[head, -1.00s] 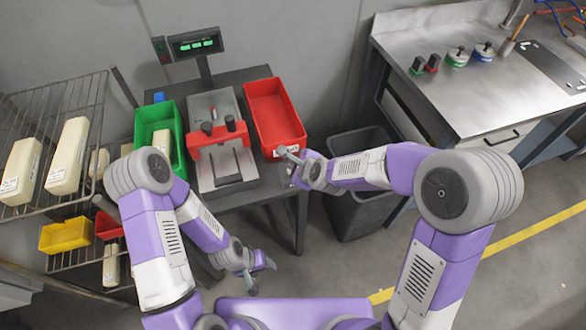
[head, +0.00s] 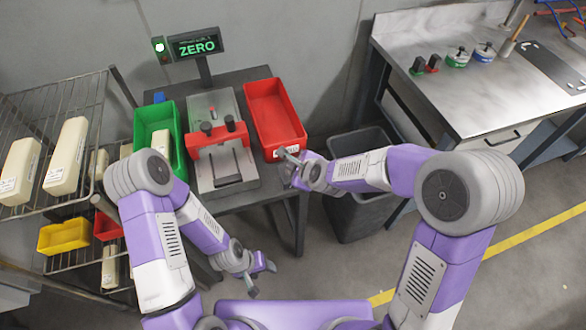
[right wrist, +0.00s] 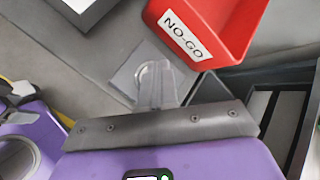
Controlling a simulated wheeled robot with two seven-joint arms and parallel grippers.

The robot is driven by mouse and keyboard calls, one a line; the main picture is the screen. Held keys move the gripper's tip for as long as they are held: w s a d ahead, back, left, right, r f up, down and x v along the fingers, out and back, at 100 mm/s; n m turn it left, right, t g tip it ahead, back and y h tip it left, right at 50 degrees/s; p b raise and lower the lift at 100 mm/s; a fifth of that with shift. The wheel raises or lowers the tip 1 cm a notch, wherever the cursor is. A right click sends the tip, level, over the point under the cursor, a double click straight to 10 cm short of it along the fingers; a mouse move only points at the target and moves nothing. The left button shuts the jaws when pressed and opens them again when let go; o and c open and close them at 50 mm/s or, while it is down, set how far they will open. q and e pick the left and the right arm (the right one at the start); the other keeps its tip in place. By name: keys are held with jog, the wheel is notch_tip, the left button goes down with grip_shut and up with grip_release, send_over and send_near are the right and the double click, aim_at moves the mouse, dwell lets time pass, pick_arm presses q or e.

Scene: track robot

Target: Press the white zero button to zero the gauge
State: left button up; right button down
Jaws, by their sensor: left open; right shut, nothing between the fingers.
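The gauge display (head: 198,44) stands on a post at the back of the dark table and reads ZERO in green. The lamp box (head: 160,48) beside it shows a bright light. In the right wrist view a round pale button (right wrist: 149,76) sits on a small grey plate (right wrist: 124,75), partly hidden by my right fingers. My right gripper (head: 288,155) is shut and empty at the table's front right; its fingertips (right wrist: 159,80) overlap the button, but I cannot tell whether they touch it. My left gripper (head: 262,276) is open and empty in front of the table.
A red NO-GO bin (head: 275,112) lies just beyond my right gripper. The fixture with a red clamp bar (head: 218,140) and a green bin (head: 151,118) stand left of it. A dark waste bin (head: 358,200) stands on the floor to the right. A wire rack (head: 90,95) is at left.

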jog(key=shift+r+p, duration=0.55)
jog(key=shift+r, duration=0.25)
jog(key=shift+r, duration=0.1)
notch_tip(320, 180, up, 5)
jog(key=p, duration=0.4)
jog(key=shift+p, duration=0.3)
